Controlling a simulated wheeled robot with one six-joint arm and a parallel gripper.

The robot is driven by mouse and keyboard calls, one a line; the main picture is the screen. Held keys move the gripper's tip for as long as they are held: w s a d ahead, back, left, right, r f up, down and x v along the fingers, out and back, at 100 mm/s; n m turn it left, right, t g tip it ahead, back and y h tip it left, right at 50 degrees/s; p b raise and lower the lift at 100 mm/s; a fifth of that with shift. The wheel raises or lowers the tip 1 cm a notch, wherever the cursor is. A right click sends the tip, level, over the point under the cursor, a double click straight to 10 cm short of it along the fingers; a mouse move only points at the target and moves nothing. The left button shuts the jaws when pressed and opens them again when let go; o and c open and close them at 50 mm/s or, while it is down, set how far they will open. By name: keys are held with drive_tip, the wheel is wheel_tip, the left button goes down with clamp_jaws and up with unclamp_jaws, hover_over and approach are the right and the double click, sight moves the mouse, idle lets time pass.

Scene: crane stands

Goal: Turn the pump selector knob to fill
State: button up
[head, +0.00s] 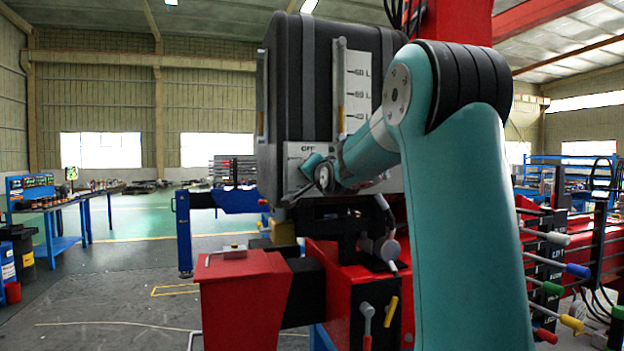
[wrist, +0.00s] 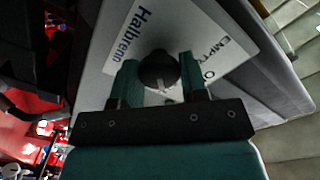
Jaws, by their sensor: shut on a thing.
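The pump selector knob (wrist: 158,68) is round and black with a pale pointer mark. It sits on a white label plate (wrist: 208,22) in the wrist view. The pale mark points toward the bottom of that picture. My gripper (wrist: 159,73) has one teal finger on each side of the knob and is shut on it. The plate carries the word "Halbrenn" and, partly cut off, "EMPTY". No "fill" word is readable.
The panel is on the front of a black tank (head: 305,80) with a litre scale (head: 357,85). Below are a red stand (head: 243,300) and a yellow-handled lever (head: 391,311). Coloured lever handles (head: 577,270) stick out at the right. The floor at left is open.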

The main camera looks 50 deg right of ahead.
idle(0.4)
drive_tip(key=o, duration=0.9)
drive_tip(key=shift+c, duration=0.2)
drive_tip(key=shift+s, duration=0.1)
drive_tip(key=p+v, duration=0.6)
drive_tip(key=v, duration=1.1)
drive_tip(key=shift+p, duration=0.3)
